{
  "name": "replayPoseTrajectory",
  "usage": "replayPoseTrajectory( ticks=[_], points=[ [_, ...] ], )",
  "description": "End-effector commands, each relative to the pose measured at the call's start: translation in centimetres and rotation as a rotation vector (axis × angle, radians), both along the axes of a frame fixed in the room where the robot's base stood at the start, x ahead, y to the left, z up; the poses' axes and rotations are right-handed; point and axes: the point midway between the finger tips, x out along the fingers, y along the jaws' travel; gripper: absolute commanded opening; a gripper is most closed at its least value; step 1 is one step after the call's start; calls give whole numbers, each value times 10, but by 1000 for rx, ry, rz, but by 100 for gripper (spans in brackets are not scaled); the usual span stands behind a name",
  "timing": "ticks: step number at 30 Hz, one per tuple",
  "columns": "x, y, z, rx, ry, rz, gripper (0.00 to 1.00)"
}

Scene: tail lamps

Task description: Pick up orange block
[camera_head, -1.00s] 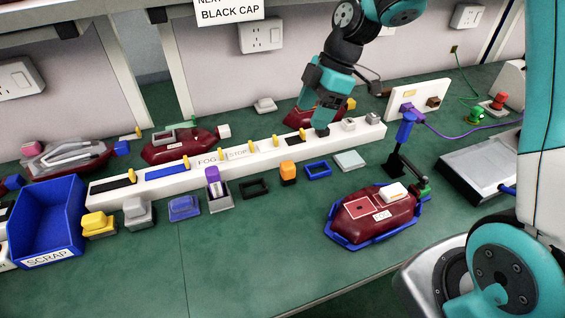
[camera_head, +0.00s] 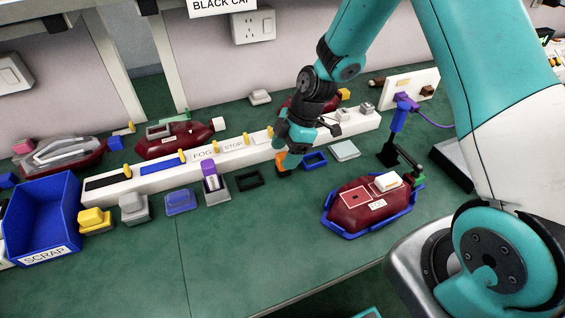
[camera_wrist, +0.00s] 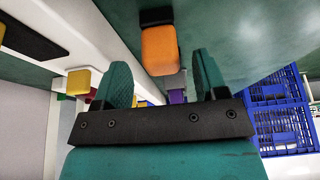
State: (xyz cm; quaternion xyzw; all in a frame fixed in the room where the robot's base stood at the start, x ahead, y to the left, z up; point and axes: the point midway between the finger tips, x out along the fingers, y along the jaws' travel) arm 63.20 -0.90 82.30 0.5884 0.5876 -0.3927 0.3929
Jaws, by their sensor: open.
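The orange block (camera_head: 281,161) stands on the green bench in front of the white rail, partly hidden by my gripper in the head view. In the wrist view the orange block (camera_wrist: 160,50) shows large, with a dark piece at its far end. My gripper (camera_head: 288,160) is low over the bench at the block. In the wrist view my gripper (camera_wrist: 160,62) has its two teal fingers spread apart, with the block lined up with the gap just beyond the tips. The fingers are not closed on it; whether they touch it cannot be told.
The white rail (camera_head: 135,184) runs close behind the block. A blue frame (camera_head: 315,160) lies just right, a black frame (camera_head: 248,180) left. A purple-topped part (camera_head: 211,177) stands farther left. A dark red lamp (camera_head: 362,205) sits in a blue cradle at front right.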

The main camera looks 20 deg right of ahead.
Motion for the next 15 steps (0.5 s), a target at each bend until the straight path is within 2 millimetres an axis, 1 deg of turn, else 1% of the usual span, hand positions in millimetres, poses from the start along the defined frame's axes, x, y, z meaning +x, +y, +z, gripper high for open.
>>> replayPoseTrajectory(
  ticks=[1, 3, 6, 9, 14, 15],
  points=[
    [-3, 4, -8, 0, 6, 2, 66],
    [-3, 7, -19, 0, 5, 2, 66],
    [-3, 12, -28, 0, 2, 2, 66],
    [-2, 13, -32, 0, 1, 2, 66],
    [-2, 13, -32, 0, 1, 1, 66],
    [-2, 13, -32, 0, 1, 1, 61]
  ],
)
